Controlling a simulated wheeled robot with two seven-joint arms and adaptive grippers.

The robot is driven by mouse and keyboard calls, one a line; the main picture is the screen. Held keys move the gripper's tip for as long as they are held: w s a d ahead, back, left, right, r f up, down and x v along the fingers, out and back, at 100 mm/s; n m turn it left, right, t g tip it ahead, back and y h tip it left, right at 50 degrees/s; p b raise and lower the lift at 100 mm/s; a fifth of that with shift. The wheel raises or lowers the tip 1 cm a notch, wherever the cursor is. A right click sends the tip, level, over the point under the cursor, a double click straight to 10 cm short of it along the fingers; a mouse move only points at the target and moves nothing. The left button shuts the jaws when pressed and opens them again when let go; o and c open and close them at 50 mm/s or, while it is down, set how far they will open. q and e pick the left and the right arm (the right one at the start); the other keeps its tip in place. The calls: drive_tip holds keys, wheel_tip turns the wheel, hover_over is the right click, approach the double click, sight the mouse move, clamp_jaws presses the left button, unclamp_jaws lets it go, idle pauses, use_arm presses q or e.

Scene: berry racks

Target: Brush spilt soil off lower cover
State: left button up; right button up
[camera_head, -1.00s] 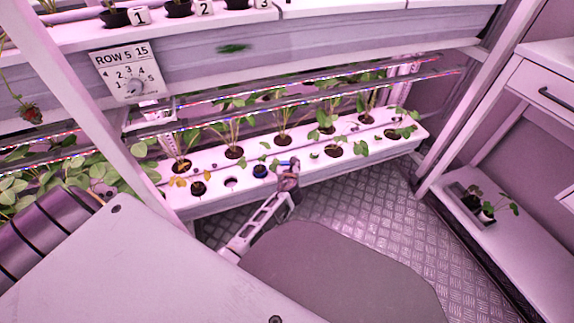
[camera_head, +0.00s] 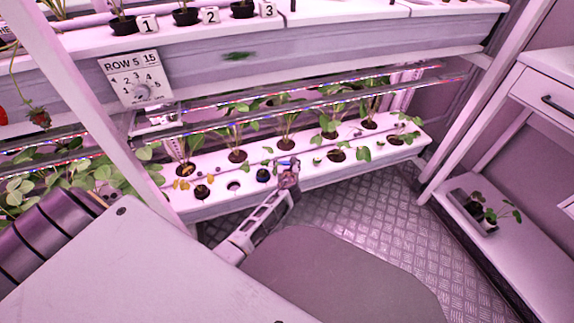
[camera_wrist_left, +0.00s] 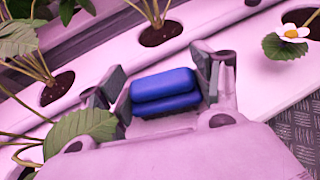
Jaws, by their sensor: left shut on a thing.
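The white lower cover (camera_head: 217,179) runs across the lower rack level, with a row of round holes and strawberry plants. I cannot make out spilt soil clearly. My right gripper is not in view.
Plants stand close behind my left gripper, under light bars (camera_head: 300,102). A sign reading ROW 5 15 (camera_head: 135,78) hangs on the upper trough. A white shelf unit (camera_head: 520,245) with a small plant stands right. The metal floor (camera_head: 365,205) between is clear.

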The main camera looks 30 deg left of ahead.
use_arm(q)
drive_tip(key=shift+w+a, duration=0.85)
drive_tip(key=shift+a, duration=0.2)
drive_tip(key=shift+w+d+f, duration=0.1)
drive_tip(key=shift+w+d, duration=0.5)
drive_tip(key=shift+w, duration=0.05)
drive_tip(key=shift+d, duration=0.1)
drive_tip(key=shift+s+d+p, duration=1.1)
drive_tip(key=shift+d, duration=0.15)
